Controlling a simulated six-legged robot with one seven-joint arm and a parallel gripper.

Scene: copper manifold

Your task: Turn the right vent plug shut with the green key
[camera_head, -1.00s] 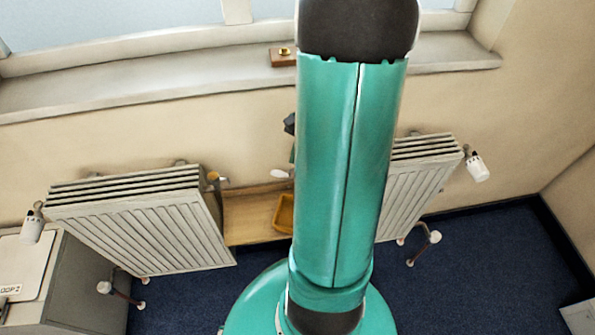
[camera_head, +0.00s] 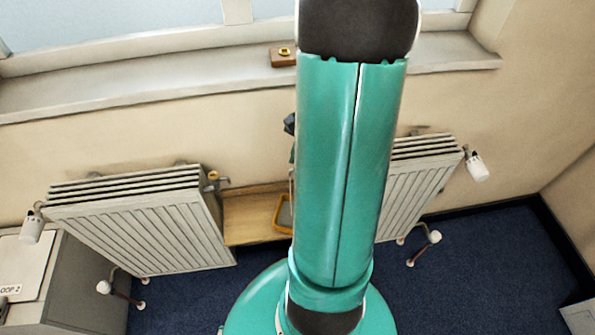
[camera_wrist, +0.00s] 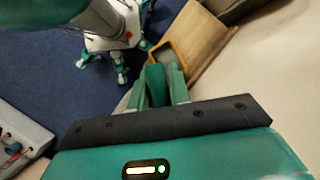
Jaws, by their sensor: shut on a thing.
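In the wrist view my gripper (camera_wrist: 154,92) is shut on a green piece, which I take for the green key (camera_wrist: 155,80); its far end is hard to make out. In the head view my own arm hides the gripper and the key. The right radiator (camera_head: 412,185) stands behind my arm, and its inner end, with the right vent plug, is hidden. The left radiator (camera_head: 140,225) shows a brass vent fitting (camera_head: 213,179) at its top inner corner.
A yellow-rimmed tray (camera_head: 281,213) sits on a wooden board (camera_head: 245,220) between the radiators. A wooden block with a brass piece (camera_head: 284,57) lies on the windowsill (camera_head: 150,84). A grey cabinet (camera_head: 75,285) stands at left. Blue floor (camera_head: 470,270) is open at right.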

